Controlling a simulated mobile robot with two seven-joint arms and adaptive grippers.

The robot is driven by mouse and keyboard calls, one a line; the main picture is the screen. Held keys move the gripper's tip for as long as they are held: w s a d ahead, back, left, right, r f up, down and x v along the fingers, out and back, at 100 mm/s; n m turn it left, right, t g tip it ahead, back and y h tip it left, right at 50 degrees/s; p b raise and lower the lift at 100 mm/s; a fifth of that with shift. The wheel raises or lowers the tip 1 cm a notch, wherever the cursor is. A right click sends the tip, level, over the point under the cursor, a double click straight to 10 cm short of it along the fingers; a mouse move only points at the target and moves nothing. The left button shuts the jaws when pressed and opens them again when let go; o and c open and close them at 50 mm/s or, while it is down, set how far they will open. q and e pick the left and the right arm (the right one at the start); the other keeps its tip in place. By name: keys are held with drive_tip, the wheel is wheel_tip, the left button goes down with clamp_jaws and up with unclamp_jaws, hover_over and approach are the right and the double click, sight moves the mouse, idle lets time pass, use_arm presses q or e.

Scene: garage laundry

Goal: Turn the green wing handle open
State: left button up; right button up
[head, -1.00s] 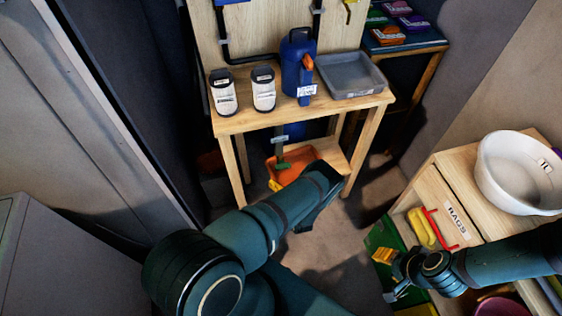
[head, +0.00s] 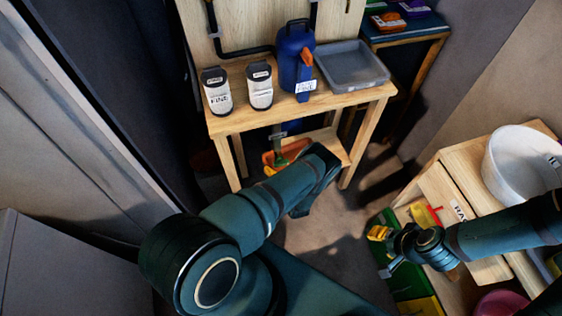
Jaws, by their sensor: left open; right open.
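A small green part (head: 278,157) shows under the workbench, on an upright pipe above an orange tray (head: 292,149). It is too small and dark to tell whether it is the green wing handle or how it is turned. My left arm reaches toward that spot, and its wrist covers part of the tray. My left gripper is mostly hidden behind this arm; a yellow bit beside the tray (head: 271,170) looks like its fingertip, apart from the green part as far as I can tell. My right gripper (head: 383,252) is open and empty near the low shelf unit at the right.
The workbench (head: 300,112) holds two white jars (head: 217,92), a blue jug (head: 296,62) and a grey tray (head: 350,65). A white basin (head: 520,165) stands on the wooden unit at the right. A green mat or panel (head: 415,283) lies below my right gripper.

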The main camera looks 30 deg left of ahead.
use_arm(q)
drive_tip(key=shift+c, duration=0.3)
drive_tip(key=c, duration=1.2)
drive_tip(key=shift+o, duration=0.2)
drive_tip(key=shift+n, duration=0.3)
drive_tip(key=n, duration=0.3)
drive_tip(key=shift+n, duration=0.3)
drive_tip(key=n, duration=0.4)
drive_tip(key=shift+n, duration=0.3)
drive_tip(key=n, duration=0.4)
drive_tip(key=shift+n+p, duration=0.45)
drive_tip(key=shift+n, duration=2.05)
